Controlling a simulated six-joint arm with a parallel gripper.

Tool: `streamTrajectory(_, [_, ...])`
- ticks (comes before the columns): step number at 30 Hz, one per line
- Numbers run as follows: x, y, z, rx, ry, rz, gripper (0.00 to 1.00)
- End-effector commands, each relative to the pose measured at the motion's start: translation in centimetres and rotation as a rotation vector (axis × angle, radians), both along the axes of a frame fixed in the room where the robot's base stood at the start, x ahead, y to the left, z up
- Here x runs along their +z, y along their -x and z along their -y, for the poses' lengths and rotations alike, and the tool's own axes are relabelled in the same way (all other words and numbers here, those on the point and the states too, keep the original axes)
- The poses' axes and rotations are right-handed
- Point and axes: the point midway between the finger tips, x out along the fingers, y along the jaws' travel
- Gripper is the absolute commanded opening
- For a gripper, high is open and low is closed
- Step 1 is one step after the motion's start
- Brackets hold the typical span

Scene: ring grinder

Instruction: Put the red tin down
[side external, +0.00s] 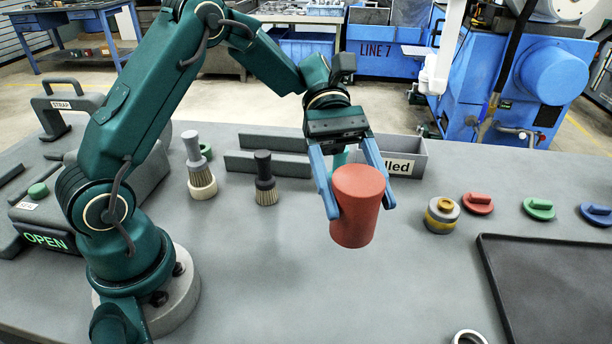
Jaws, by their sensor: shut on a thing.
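The red tin (356,210) is a plain cylinder near the middle of the side external view. My gripper (362,205) has its two blue fingers on either side of the tin and is shut on it. The tin is close to upright, tilted a little in the picture. It looks held above the grey table (270,285), but how far its base is from the surface is hard to tell. The far side of the tin is hidden.
Two brushes (265,178) (198,165) stand left of the tin. A labelled grey bin (412,160) is behind it. A yellow-grey ring stack (441,214) and red, green and blue lids are right. A black tray (545,285) lies front right.

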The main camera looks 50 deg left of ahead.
Motion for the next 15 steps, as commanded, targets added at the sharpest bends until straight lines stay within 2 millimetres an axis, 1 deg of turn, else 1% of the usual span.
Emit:
streamTrajectory(2, [-0.6,0.3,1.1,0.004,0.001,-0.005,0.06])
streamTrajectory(12, [-5.0,2.5,8.1,-0.003,0.0,-0.006,0.06])
streamTrajectory(15, [-6.0,3.0,9.6,-0.003,-0.001,-0.004,0.06])
